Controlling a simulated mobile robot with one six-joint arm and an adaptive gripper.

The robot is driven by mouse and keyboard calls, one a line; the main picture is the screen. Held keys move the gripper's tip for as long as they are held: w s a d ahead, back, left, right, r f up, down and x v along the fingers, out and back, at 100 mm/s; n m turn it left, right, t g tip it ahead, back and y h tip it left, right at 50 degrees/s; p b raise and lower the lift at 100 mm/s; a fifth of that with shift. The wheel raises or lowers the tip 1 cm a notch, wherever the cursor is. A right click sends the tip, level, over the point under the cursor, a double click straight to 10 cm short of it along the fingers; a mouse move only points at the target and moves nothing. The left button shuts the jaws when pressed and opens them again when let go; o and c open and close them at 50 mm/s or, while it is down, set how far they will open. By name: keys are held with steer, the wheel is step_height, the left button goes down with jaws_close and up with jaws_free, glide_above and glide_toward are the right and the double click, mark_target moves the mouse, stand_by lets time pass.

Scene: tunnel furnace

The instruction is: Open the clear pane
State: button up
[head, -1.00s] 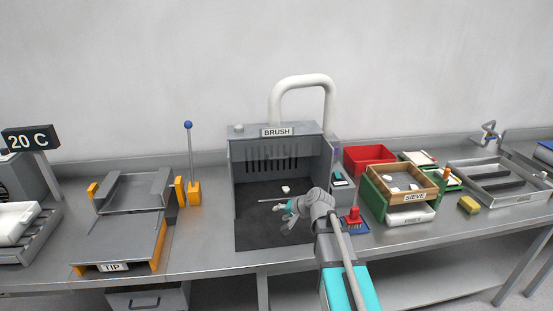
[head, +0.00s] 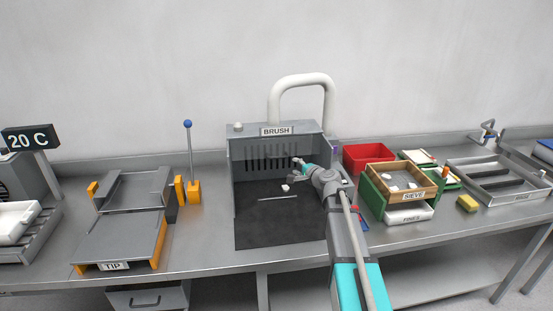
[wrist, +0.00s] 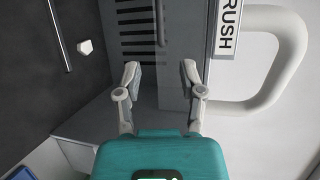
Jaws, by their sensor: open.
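The BRUSH booth (head: 275,130) is a grey hooded box with a slotted back wall and a dark floor. The clear pane cannot be made out for certain against it. A thin pale bar (head: 278,199) lies across the dark area, near a small white lump (head: 285,187). In the wrist view a slim rod (wrist: 160,22) runs beside the slots, ahead of the gap between my fingers; I cannot tell whether it belongs to the pane. My gripper (head: 294,170) is at the booth's right part, fingers apart and empty. It also shows in the wrist view (wrist: 160,75).
A white pipe (head: 302,80) arches above the booth. A red bin (head: 368,158) and the SIEVE box (head: 405,181) stand to the right. An orange-based lever (head: 194,192) and the TIP stand (head: 122,243) are to the left.

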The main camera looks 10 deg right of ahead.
mark_target(277, 157)
steer(key=shift+w, duration=0.1)
steer(key=b+x, duration=0.2)
steer(key=x, duration=1.1)
steer(key=shift+w+a+f+b, duration=0.1)
steer(key=shift+w+f+b, duration=0.1)
steer(key=shift+b, duration=0.15)
steer(key=shift+c, duration=0.3)
jaws_close()
